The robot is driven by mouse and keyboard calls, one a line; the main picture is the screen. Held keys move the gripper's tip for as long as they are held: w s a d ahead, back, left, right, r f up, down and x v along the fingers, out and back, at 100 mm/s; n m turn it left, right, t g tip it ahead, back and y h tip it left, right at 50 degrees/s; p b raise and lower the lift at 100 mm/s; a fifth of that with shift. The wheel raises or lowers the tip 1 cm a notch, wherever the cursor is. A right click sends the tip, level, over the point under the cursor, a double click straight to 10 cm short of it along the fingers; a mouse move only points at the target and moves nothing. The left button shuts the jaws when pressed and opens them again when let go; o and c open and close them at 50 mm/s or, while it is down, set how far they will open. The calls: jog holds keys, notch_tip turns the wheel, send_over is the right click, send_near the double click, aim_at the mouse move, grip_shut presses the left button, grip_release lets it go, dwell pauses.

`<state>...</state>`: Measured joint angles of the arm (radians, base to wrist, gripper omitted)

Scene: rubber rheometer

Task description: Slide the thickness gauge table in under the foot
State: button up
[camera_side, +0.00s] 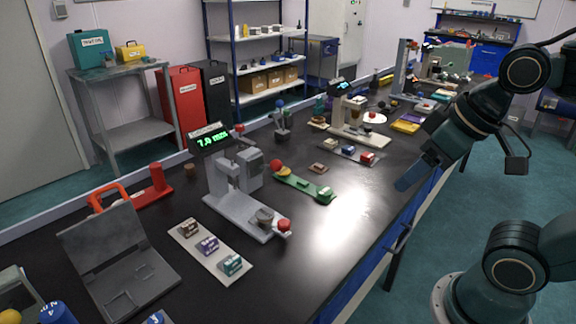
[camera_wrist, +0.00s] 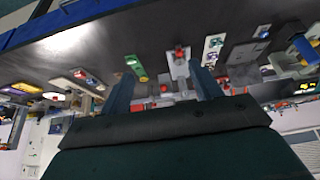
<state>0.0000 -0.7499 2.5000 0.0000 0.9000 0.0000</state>
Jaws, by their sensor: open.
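The grey thickness gauge (camera_side: 225,177) stands on the black bench, with a green-lit display (camera_side: 210,141) above it that seems to read 7.0 mm. Its round grey table (camera_side: 265,216) is at the front end of the base, out from under the head (camera_side: 250,168). A red knob (camera_side: 284,226) is at the table's outer side; it also shows in the wrist view (camera_wrist: 180,54). The foot is too small to make out. My gripper (camera_side: 408,178) is open and empty, above the bench's right edge, well apart from the gauge. Its two fingers (camera_wrist: 164,84) show in the wrist view.
A white strip with several small labelled blocks (camera_side: 207,244) lies front left of the gauge.

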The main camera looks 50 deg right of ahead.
jog(key=shift+c, duration=1.4)
jog(key=m+g, duration=0.6)
jog(key=m, duration=0.3)
send_over(284, 222)
notch_tip(284, 222, down, 8)
jog(key=shift+f, duration=0.15)
notch_tip(284, 222, down, 14)
jog(key=shift+r, duration=0.25)
grip_shut()
